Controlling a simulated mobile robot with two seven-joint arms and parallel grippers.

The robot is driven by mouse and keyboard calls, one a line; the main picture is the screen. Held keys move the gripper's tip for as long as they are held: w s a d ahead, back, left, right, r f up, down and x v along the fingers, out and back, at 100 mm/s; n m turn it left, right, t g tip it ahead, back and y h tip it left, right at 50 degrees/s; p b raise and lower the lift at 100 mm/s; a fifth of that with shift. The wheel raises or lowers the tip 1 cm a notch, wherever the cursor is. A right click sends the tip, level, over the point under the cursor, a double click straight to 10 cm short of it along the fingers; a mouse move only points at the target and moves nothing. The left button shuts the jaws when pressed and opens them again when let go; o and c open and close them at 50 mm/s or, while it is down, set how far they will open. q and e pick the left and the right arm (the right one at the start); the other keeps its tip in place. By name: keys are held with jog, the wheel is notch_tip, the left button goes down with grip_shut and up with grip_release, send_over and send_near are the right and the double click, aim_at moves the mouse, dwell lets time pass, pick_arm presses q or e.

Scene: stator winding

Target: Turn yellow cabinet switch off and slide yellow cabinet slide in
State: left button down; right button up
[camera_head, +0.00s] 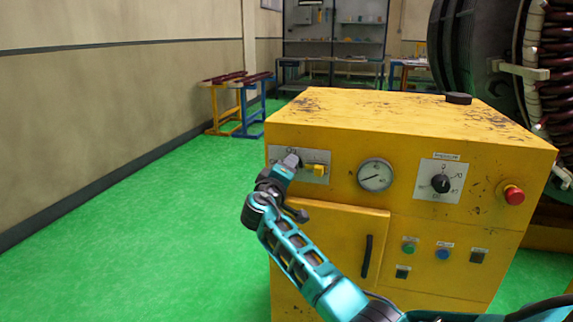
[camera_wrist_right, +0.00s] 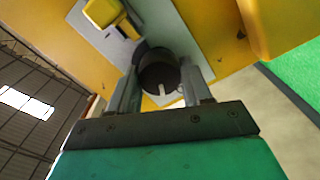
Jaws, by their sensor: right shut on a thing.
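The yellow cabinet (camera_head: 350,113) stands in front of me. A grey plate at its upper left front carries the yellow slide (camera_head: 318,170), which also shows at the top left of the right wrist view (camera_wrist_right: 104,14). The switch is a round black knob (camera_wrist_right: 158,72) with a white mark, pointing toward the bottom of the right wrist view. My right gripper (camera_head: 290,162) has its two fingers on either side of this knob and is shut on it. In the head view the gripper mostly hides the knob. My left gripper is out of view.
The cabinet front also has a gauge (camera_head: 375,175), a pressure dial (camera_head: 441,183), a red button (camera_head: 514,195), several small buttons and a door handle (camera_head: 367,256). A large stator (camera_head: 500,60) is behind right. Green floor (camera_head: 150,220) is clear at left.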

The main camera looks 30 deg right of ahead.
pick_arm(q)
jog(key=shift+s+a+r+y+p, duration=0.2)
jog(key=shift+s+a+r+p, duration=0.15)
jog(key=shift+p, duration=0.4)
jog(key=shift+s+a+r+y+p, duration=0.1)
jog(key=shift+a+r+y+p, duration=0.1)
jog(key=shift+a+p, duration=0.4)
pick_arm(e)
jog(key=shift+n, duration=2.7)
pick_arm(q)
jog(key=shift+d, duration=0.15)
pick_arm(e)
jog(key=o, duration=1.1)
jog(key=shift+c, duration=0.2)
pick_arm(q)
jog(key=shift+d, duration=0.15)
pick_arm(e)
jog(key=shift+a, duration=0.1)
pick_arm(q)
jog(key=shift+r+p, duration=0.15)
jog(key=shift+p, duration=0.15)
pick_arm(e)
jog(key=v, duration=1.2)
jog(key=shift+s+a, duration=0.2)
jog(key=shift+s, duration=0.15)
